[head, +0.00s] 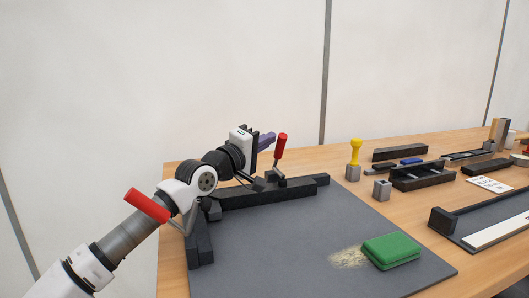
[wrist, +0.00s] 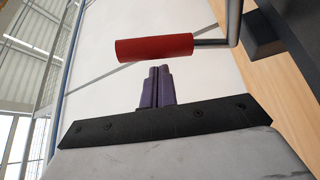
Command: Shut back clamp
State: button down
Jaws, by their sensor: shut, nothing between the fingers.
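The back clamp has a red handle (head: 281,146) that stands up, slightly tilted, from its dark base (head: 270,181) on the black back bar (head: 255,194). My gripper (head: 269,140) is just left of the handle in the head view, its purple fingers pointing toward it. In the wrist view the fingers (wrist: 159,70) are shut together and empty. The red handle (wrist: 154,47) lies across the picture just past the fingertips, with its metal rod (wrist: 213,42) to the right. I cannot tell whether the fingers touch the handle.
A second red clamp handle (head: 147,205) is at the left, beside my arm. The grey mat (head: 300,240) holds a green block (head: 391,251) and a pale dust patch (head: 348,257). A yellow-handled tool (head: 355,155) and several black parts stand to the right. The mat's middle is clear.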

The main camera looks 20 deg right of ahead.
jog(key=shift+s+f+m+h+b, duration=0.3)
jog(key=shift+s+m+b, duration=0.35)
jog(key=shift+b, duration=0.85)
jog(key=shift+s, duration=0.15)
jog(key=shift+r, duration=0.1)
